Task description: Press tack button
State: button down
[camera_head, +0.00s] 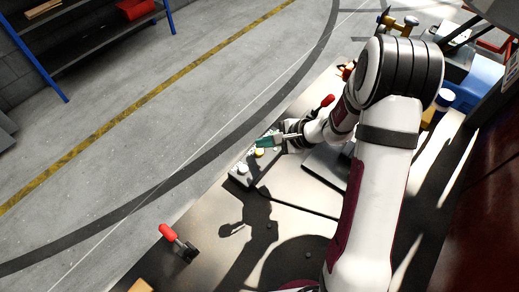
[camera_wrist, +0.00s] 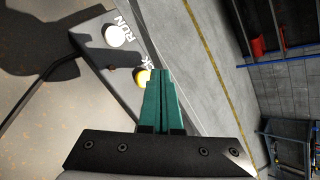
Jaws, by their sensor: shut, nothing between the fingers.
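A grey control panel (camera_wrist: 96,42) holds a white round button (camera_wrist: 116,36) beside the label RUN and a yellow round button (camera_wrist: 142,76). The label by the yellow button is mostly hidden; only its end, like a K, shows. My gripper (camera_wrist: 161,74) has green fingers, shut and empty. In the wrist view its tips overlap the right side of the yellow button; I cannot tell whether they touch it. In the head view my gripper (camera_head: 263,142) is just above the yellow button (camera_head: 259,152), with the white button (camera_head: 243,168) nearer the camera.
The panel lies at the left edge of a worktable (camera_head: 300,190). A red-handled clamp (camera_head: 178,242) stands at the near edge, another red handle (camera_head: 322,102) beside my wrist. A blue bin (camera_head: 480,82) is at the far right. Open floor lies left of the table.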

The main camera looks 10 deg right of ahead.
jog(key=shift+r, duration=2.4)
jog(key=s+a+r+n+g, duration=0.2)
jog(key=s+a+r+n, duration=0.25)
jog(key=s+r, duration=0.35)
jog(key=s+d+r+n+g+h, duration=0.1)
jog(key=s+d+n+h, duration=0.1)
jog(key=s, duration=0.8)
jog(key=s+d+r+n+g+h, duration=0.1)
jog(key=s+d+n+g+h, duration=0.1)
jog(key=s, duration=0.9)
jog(key=shift+s+d+r+n+h, duration=0.15)
jog(key=shift+s+d+n+h, duration=0.1)
jog(key=shift+n+h, duration=0.65)
